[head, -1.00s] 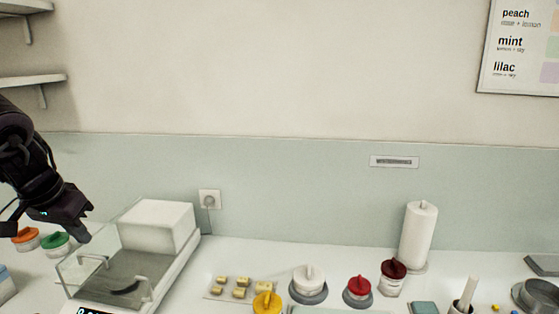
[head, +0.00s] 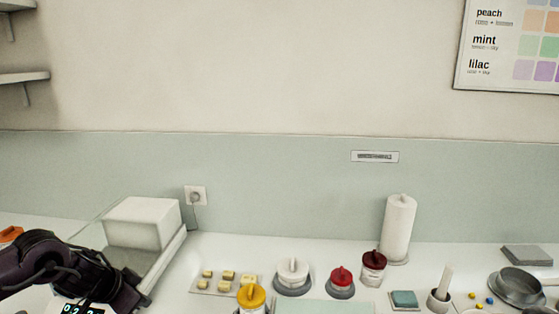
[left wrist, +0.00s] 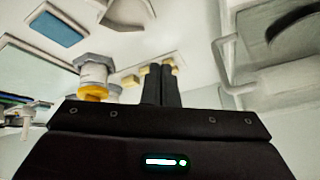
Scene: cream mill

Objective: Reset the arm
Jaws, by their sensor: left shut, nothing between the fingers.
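My left arm comes in low at the left of the head view, in front of the balance. Its dark hand (head: 122,296) is at the lower edge there, and its fingertips cannot be made out. In the left wrist view the two black fingers of my left gripper (left wrist: 160,72) are together, with nothing between them. They appear apart from the things around them. My right gripper is in neither view.
The balance with a white housing (head: 143,222) stands close to my left arm.

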